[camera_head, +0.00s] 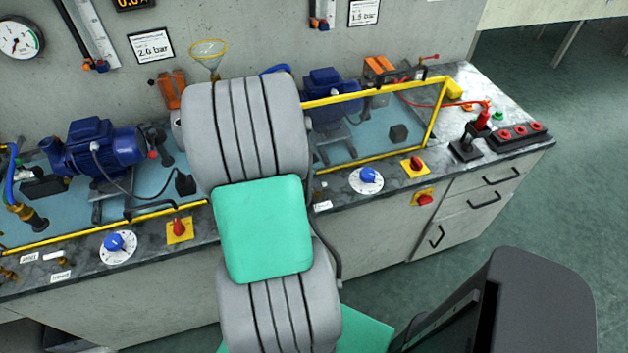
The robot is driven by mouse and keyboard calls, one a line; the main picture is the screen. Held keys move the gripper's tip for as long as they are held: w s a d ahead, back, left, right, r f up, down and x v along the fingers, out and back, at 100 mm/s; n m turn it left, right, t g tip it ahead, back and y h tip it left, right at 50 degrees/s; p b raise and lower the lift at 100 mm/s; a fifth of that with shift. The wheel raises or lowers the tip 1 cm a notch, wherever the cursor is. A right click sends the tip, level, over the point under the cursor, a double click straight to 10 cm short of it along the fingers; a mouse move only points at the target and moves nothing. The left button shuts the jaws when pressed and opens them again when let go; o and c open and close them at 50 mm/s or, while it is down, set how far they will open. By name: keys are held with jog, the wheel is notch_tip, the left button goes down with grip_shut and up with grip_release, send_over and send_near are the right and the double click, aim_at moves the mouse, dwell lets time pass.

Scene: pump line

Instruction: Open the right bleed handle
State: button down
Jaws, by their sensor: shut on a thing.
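My grey and green arm rises through the middle of the camera_head view and covers the centre of the bench. My gripper is hidden behind it. I cannot make out the right bleed handle; the area left of the right blue-knobbed dial (366,181) is partly covered by my arm. A small white label (322,205) shows at the bench edge there.
The left blue pump (98,147) stands on the bench. Red-on-yellow switches (415,166) and a left blue dial (117,243) line the front edge. A red-handled lever (482,119) and black button box (516,134) stand at the right end.

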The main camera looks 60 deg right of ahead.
jog(key=shift+n, duration=0.3)
jog(key=n+t+h+b, duration=0.1)
jog(key=n, duration=0.2)
jog(key=shift+s+a, duration=0.1)
jog(key=shift+s, duration=0.1)
jog(key=n, duration=0.1)
jog(key=n+t, duration=0.1)
jog(key=n, duration=0.3)
jog(key=shift+s+t+b, duration=0.25)
jog(key=shift+t+b, duration=0.15)
jog(key=n, duration=0.1)
jog(key=n+t, duration=0.1)
jog(key=n, duration=0.1)
jog(key=n+t, duration=0.1)
jog(key=n, duration=0.1)
jog(key=shift+s+b, duration=0.25)
jog(key=shift+b, duration=0.05)
jog(key=shift+s+n+t+y+b, duration=0.1)
jog(key=shift+n+t+y+b, duration=0.35)
jog(key=shift+n, duration=1.75)
jog(key=shift+t, duration=0.35)
jog(key=c, duration=1.5)
grip_release()
jog(key=shift+r, duration=0.1)
